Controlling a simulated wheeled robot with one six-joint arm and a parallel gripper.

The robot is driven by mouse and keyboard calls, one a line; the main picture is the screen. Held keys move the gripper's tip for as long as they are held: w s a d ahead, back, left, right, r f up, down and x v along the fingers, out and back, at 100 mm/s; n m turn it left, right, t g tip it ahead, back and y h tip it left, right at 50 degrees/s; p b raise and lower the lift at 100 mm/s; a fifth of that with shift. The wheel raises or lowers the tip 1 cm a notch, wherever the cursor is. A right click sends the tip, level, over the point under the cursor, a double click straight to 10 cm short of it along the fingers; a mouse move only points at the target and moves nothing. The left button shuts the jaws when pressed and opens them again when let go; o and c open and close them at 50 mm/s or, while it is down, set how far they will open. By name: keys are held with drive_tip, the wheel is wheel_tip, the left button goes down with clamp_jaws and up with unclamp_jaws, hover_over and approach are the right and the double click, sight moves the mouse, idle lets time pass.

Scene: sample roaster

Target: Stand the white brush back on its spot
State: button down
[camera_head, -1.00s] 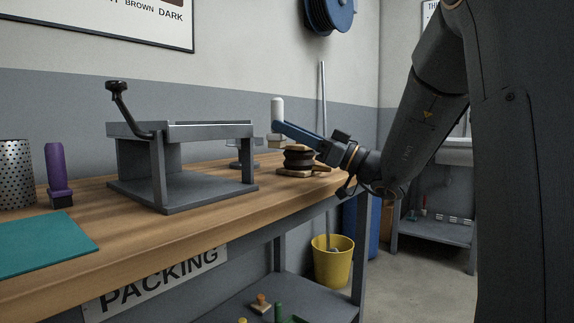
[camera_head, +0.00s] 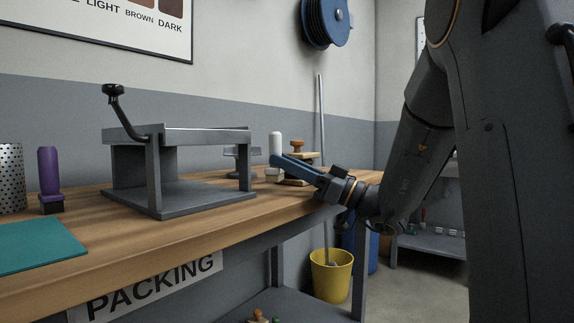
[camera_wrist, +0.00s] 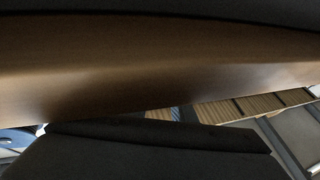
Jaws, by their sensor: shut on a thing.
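The white brush (camera_head: 275,142) is upright at the far right part of the wooden bench, its pale base low beside the bench top. My gripper (camera_head: 275,160) has its blue fingers shut on the brush around its middle. I cannot tell whether the base touches the bench or hangs just above it. The brush's spot cannot be made out. In the wrist view a broad brown surface and dark shapes fill most of the picture, and the brush cannot be made out there.
A grey metal stand with a crank (camera_head: 180,200) stands left of my gripper. A purple brush (camera_head: 48,168), a perforated can (camera_head: 11,178) and a teal mat (camera_head: 35,246) are further left. A brown-knobbed wooden item (camera_head: 297,146) is close behind my gripper. Bare bench (camera_head: 225,212) lies in front.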

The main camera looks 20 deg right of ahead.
drive_tip(key=shift+f+b, duration=0.5)
drive_tip(key=shift+b, duration=0.1)
drive_tip(key=c, duration=1.5)
unclamp_jaws()
drive_tip(key=shift+f, duration=0.15)
drive_tip(key=shift+r+p, duration=0.65)
drive_tip(key=shift+p, duration=0.45)
drive_tip(key=p+v, duration=0.2)
drive_tip(key=v, duration=1)
drive_tip(key=shift+r, duration=0.25)
